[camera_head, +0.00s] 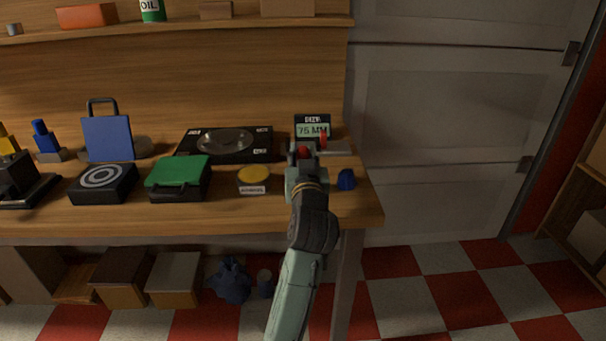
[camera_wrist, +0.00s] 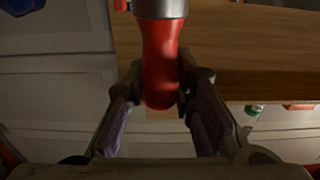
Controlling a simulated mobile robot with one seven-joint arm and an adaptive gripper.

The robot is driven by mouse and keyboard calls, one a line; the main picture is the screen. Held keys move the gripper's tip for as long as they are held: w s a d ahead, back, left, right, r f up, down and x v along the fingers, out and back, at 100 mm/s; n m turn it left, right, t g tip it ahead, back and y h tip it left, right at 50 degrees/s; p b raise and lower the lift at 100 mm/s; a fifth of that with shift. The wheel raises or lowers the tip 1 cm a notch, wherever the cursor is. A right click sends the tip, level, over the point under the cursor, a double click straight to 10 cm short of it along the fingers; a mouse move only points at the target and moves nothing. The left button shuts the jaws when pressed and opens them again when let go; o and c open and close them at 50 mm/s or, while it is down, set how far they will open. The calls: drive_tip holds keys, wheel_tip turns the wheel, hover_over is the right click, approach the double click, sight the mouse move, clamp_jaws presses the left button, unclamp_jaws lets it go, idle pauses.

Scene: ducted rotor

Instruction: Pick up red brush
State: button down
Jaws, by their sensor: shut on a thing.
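The red brush shows in the wrist view as a red handle (camera_wrist: 160,62) with a grey metal collar at the top edge of the picture; its far end is cut off. My gripper (camera_wrist: 163,84) is shut on the red handle, one finger on each side. In the head view my gripper (camera_head: 305,163) is over the right end of the wooden bench (camera_head: 225,213), in front of a small display reading 75 MM (camera_head: 312,129). Only small red bits show at the gripper there. I cannot tell whether the brush touches anything below.
A yellow-topped round tin (camera_head: 253,180), a green case (camera_head: 179,175) and a black device (camera_head: 226,144) stand to the left. A shelf (camera_head: 180,31) runs above. A grey door (camera_head: 450,130) is at the right.

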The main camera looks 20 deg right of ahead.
sight(303, 148)
idle(0.3)
drive_tip(key=shift+r, duration=0.5)
drive_tip(key=r, duration=0.2)
drive_tip(key=shift+s+a+r+b, duration=0.15)
drive_tip(key=shift+s+r+b, duration=0.15)
drive_tip(key=shift+r+b, duration=0.05)
drive_tip(key=s+a+b, duration=0.5)
drive_tip(key=s+b, duration=0.2)
drive_tip(key=s, duration=0.1)
drive_tip(key=shift+s+a, duration=0.4)
